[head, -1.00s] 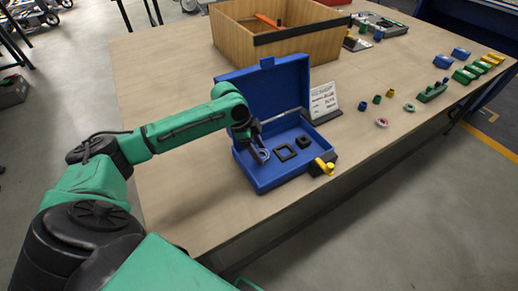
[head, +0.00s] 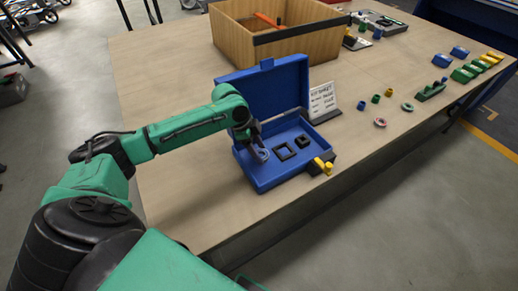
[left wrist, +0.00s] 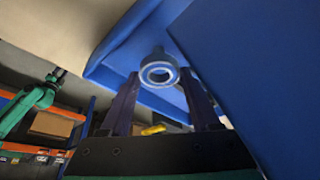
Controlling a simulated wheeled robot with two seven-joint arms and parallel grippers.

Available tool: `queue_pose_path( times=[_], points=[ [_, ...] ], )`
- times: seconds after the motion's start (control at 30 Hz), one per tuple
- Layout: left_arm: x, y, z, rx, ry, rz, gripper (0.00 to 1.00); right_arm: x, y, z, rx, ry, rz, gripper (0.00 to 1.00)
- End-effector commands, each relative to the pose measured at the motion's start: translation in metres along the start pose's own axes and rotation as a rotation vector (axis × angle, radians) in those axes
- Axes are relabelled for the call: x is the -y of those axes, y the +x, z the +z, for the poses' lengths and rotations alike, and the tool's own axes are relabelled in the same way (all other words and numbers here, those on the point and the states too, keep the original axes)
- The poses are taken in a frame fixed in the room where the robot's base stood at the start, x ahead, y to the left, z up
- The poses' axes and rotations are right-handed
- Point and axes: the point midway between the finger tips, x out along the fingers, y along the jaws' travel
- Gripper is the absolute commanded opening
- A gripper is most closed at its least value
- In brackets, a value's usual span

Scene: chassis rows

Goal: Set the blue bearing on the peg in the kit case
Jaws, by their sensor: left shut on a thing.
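The blue kit case (head: 283,177) stands open on the table with its lid raised at the back. My left gripper (head: 258,148) reaches down into the left part of the case. It is shut on the blue bearing (head: 262,155), a ring that also shows between the fingers in the left wrist view (left wrist: 159,73). The peg is not visible, so I cannot tell whether the bearing is around it. My right gripper is not in view.
A wooden box (head: 234,43) stands behind the case. A white card (head: 322,98) stands to its right, and a yellow part (head: 325,166) is at its front right corner. Several small rings and blocks lie farther right. The table front left of the case is clear.

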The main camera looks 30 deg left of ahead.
Motion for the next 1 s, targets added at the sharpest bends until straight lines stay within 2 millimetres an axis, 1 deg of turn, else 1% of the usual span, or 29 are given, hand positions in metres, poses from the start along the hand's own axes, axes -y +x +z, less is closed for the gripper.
queue_pose_path(
  times=[0.23, 1.0],
  points=[
    [0.000, 0.002, 0.001, 0.000, 0.000, 0.000, 0.02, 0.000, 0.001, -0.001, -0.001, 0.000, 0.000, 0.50],
    [0.000, 0.024, 0.010, -0.001, 0.000, 0.001, 0.02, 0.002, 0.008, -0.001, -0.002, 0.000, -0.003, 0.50]
  ],
)
